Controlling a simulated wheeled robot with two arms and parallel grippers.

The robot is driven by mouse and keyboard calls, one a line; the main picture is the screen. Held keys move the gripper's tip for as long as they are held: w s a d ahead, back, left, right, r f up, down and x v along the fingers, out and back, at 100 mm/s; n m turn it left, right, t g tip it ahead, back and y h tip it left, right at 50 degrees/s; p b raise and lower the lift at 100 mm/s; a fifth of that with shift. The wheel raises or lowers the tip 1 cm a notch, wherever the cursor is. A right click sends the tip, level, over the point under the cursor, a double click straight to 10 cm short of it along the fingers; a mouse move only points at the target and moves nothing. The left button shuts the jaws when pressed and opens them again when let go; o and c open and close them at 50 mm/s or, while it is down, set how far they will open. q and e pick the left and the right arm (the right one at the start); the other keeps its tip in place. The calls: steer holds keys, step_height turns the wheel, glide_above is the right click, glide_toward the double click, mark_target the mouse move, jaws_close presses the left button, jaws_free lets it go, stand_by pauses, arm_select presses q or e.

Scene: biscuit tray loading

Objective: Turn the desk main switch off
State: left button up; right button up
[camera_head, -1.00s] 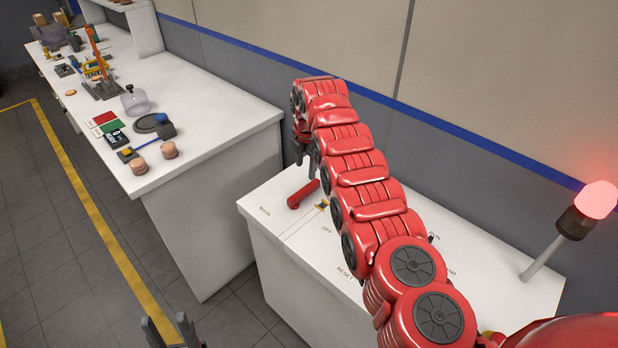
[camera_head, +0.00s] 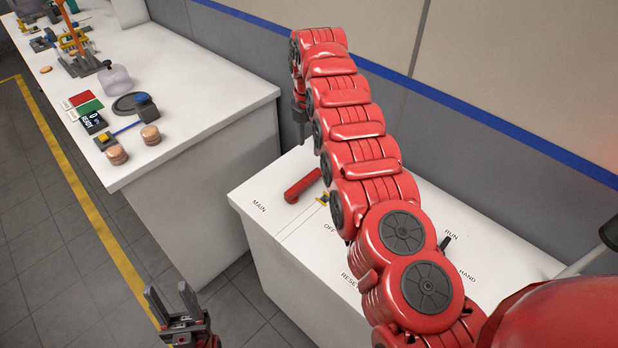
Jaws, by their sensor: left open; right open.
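The main switch is a red handle (camera_head: 302,186) on top of the white control desk (camera_head: 262,194), beside the printed word MAIN. It lies at a slant, and the word OFF is printed nearer the front. My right arm reaches across the desk, and my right gripper (camera_head: 300,128) points down above and behind the red handle, apart from it. Its fingers are mostly hidden by the arm and show only edge-on. My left gripper (camera_head: 172,300) is open and empty at the bottom, over the floor in front of the desk.
A small black selector (camera_head: 445,242) sits near RUN and HAND. A lamp post (camera_head: 590,260) stands at the desk's right. The white bench (camera_head: 190,120) at left carries biscuits (camera_head: 150,135), cards and tools. A gap separates bench and desk. A wall stands behind.

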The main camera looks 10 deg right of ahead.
steer(key=p, duration=0.2)
glide_above(309, 176)
steer(key=f, duration=0.5)
steer(key=shift+s+f, duration=0.25)
steer(key=f, duration=0.3)
steer(key=f+b, duration=0.1)
steer(key=f, duration=0.2)
steer(key=shift+w+d+b, duration=0.1)
steer(key=shift+w+b, duration=0.1)
steer(key=shift+b, duration=0.1)
steer(key=shift+f, duration=0.25)
steer(key=shift+r, duration=0.1)
jaws_close()
